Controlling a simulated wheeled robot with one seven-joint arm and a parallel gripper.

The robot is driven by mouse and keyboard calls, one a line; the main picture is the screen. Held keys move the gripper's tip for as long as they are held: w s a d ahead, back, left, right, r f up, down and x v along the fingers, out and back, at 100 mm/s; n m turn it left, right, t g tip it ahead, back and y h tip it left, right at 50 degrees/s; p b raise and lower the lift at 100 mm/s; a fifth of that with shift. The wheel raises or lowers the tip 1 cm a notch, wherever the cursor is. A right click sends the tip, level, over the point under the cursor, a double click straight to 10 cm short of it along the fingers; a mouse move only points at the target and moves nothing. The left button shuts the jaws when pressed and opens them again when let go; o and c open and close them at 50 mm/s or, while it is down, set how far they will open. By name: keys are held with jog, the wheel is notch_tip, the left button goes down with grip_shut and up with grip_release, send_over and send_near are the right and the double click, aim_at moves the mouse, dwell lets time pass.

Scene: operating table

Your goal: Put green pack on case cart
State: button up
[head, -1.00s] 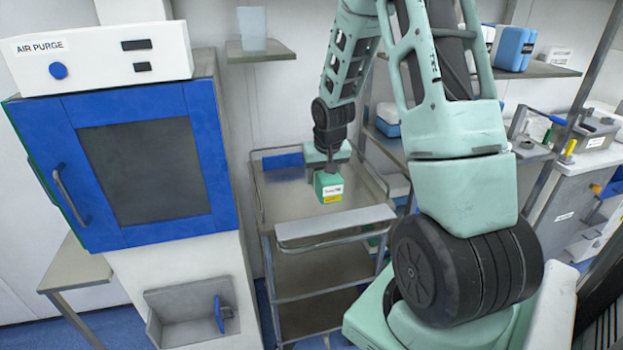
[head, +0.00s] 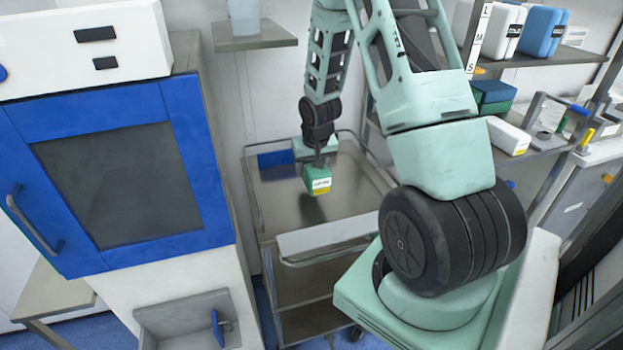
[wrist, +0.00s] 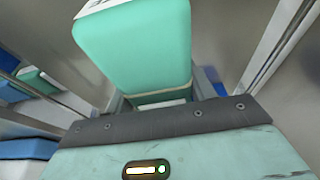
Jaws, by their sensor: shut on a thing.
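The green pack (head: 317,180) has a white and yellow label and hangs from my gripper (head: 318,162) in the head view. My gripper is shut on it. The pack is above the top shelf of the metal case cart (head: 350,190), and a dark shadow lies on the shelf below it. I cannot tell the exact gap between them. In the wrist view the green pack (wrist: 135,55) fills the upper middle, beyond the gripper's edge; the fingertips are mostly hidden.
A blue item (head: 276,159) is at the cart's back left. A blue-framed cabinet (head: 120,170) stands close on the left. A wall shelf (head: 255,40) is above the cart. Shelves with blue and white boxes (head: 543,30) and a green box (head: 492,95) are at the right.

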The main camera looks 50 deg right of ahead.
jog(key=shift+f+p, duration=0.3)
jog(key=shift+f, duration=2.3)
jog(key=shift+f, duration=0.15)
jog(key=o, duration=1.2)
jog(key=shift+o, duration=0.2)
